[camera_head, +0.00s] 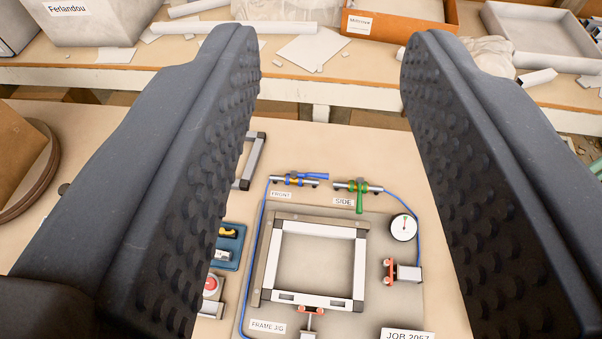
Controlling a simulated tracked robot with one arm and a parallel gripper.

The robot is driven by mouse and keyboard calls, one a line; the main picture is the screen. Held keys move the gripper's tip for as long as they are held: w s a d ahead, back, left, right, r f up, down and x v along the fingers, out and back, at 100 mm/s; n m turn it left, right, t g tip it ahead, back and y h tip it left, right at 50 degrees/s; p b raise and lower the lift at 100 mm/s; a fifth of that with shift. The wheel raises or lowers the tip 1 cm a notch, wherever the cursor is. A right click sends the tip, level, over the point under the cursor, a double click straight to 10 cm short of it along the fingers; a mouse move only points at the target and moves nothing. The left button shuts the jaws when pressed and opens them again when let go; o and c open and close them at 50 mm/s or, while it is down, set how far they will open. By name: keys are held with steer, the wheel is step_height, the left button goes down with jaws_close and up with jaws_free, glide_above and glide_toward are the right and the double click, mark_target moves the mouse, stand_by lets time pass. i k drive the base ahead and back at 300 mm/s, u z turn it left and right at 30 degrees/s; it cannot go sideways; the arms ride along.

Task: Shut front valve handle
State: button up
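The front valve (293,180) sits on a short pipe at the back left of the jig board, above a label reading FRONT. Its blue handle (313,176) points right, roughly along the pipe. The side valve (351,185) is to its right, with a green handle (360,200) pointing toward the bottom of the picture, across its pipe. My gripper (328,48) is open and empty, its two dark studded fingers wide apart. Both valves show between the fingers, apart from them; the distance to them is hard to tell.
A square metal frame (360,260) lies on the jig board below the valves. A round gauge (403,227), blue hoses and red-tipped clamps (389,270) surround it. A red button box (211,287) is at left. A cluttered bench (350,95) runs behind.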

mark_target(293, 174)
steer(key=z, duration=0.45)
steer(key=k, duration=0.85)
steer(key=u, duration=0.3)
steer(key=i, duration=1.5)
